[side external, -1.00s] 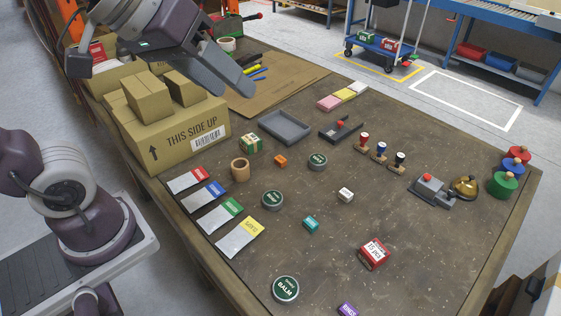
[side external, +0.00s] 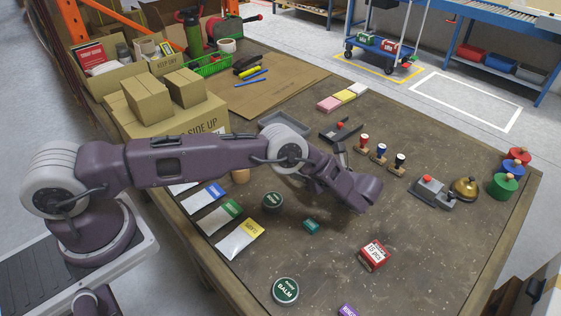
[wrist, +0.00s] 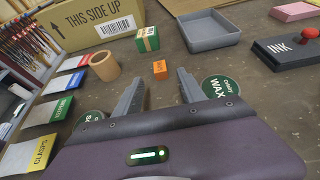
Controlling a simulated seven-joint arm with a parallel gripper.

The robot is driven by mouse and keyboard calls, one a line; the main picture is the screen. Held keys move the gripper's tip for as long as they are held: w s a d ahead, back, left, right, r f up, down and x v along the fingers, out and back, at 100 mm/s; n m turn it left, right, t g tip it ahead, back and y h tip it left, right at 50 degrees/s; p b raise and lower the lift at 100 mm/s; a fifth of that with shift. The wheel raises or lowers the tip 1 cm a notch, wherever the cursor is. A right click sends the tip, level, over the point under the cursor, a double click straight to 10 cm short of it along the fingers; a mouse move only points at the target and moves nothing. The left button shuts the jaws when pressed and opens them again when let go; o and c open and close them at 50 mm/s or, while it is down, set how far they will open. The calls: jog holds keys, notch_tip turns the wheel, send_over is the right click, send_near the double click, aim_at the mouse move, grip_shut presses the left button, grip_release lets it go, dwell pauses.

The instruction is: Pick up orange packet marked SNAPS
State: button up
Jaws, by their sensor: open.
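A small orange packet (wrist: 160,69) lies on the table in the wrist view, a short way beyond my fingertips and roughly in line with the gap between them. The lettering on it is too small to read. My gripper (wrist: 158,82) is open with nothing between its fingers. In the side view my arm reaches across the table; the orange packet is hidden behind it, and my fingers cannot be made out there.
In the wrist view a green-banded box (wrist: 147,40) and a wooden ring (wrist: 105,66) stand near the packet. A round WAX tin (wrist: 221,88) lies by the right finger. A grey tray (wrist: 204,30) and a carton (wrist: 92,20) stand behind. Right of the tray sits an ink pad (wrist: 290,50).

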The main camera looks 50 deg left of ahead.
jog(key=x, duration=0.6)
jog(key=shift+a, duration=0.3)
grip_shut()
